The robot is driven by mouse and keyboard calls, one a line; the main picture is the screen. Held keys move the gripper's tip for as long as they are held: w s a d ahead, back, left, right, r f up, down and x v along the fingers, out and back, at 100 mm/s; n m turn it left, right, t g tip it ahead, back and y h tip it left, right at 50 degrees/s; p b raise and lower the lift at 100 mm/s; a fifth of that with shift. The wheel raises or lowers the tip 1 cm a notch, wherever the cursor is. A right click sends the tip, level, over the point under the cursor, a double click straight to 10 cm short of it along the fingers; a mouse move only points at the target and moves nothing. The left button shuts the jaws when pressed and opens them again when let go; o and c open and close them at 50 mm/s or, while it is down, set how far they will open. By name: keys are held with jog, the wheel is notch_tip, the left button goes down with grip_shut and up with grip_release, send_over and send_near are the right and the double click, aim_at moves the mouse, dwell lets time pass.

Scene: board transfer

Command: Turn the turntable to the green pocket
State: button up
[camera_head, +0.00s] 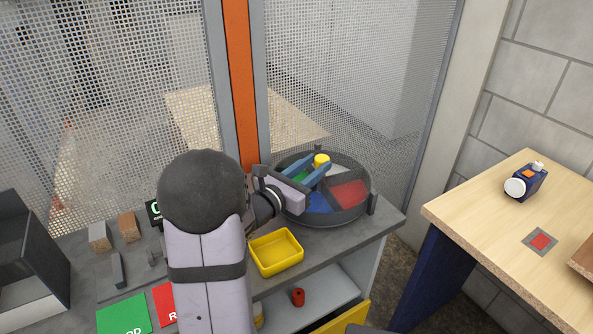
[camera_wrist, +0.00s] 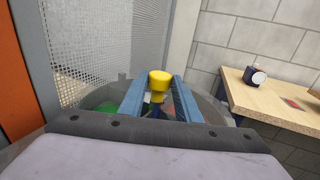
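The turntable (camera_head: 335,218) is a dark round tray on the grey bench, with coloured pockets. The green pocket (camera_head: 299,178) is on its left, partly hidden by my gripper. The blue pocket (camera_head: 319,204) is at the front, the red pocket (camera_head: 349,194) at the right, and a whitish one at the back. A yellow knob (camera_head: 321,160) stands up from the turntable. My gripper (camera_head: 313,171) reaches over the turntable with its blue fingers open. In the wrist view the knob (camera_wrist: 160,80) stands between the fingertips, with gaps at both sides; contact cannot be told.
A yellow tray (camera_head: 276,252) sits on the bench in front of the turntable. A mesh fence (camera_head: 340,70) with an orange post (camera_head: 240,80) stands behind. Blocks and green and red mats lie left. A wooden table (camera_head: 480,205) stands at the right.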

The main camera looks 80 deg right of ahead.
jog(key=r+m+g, duration=0.1)
jog(key=r, duration=0.1)
jog(key=s+d+r+p, duration=0.1)
jog(key=r, duration=0.1)
jog(key=d+r+m+g+p, duration=0.1)
jog(key=r, duration=0.1)
jog(key=shift+s+d+m+g, duration=0.2)
jog(key=shift+s+m+g, duration=0.1)
grip_shut()
jog(key=s+d+r+m+g+y+p, duration=0.1)
jog(key=s+r+m+g+y+p, duration=0.5)
jog(key=m+y+p, duration=0.45)
jog(key=w+a+f+m+t+y+p, duration=0.1)
jog(key=w+f+m+t+y+p, duration=0.2)
jog(key=w+t+p, duration=0.4)
jog(key=w+a+f+m+t+y+p, duration=0.1)
jog(key=w+f+m+t+y+p, duration=0.2)
jog(key=w+m+t+y+p, duration=0.2)
jog(key=w+m+t+p, duration=0.2)
jog(key=w+p, duration=0.2)
jog(key=p, duration=0.2)
jog(key=shift+w+a+f+m, duration=0.2)
jog(key=shift+w+f+m, duration=0.05)
jog(key=shift+w+m, duration=0.15)
jog(key=shift+f, duration=0.15)
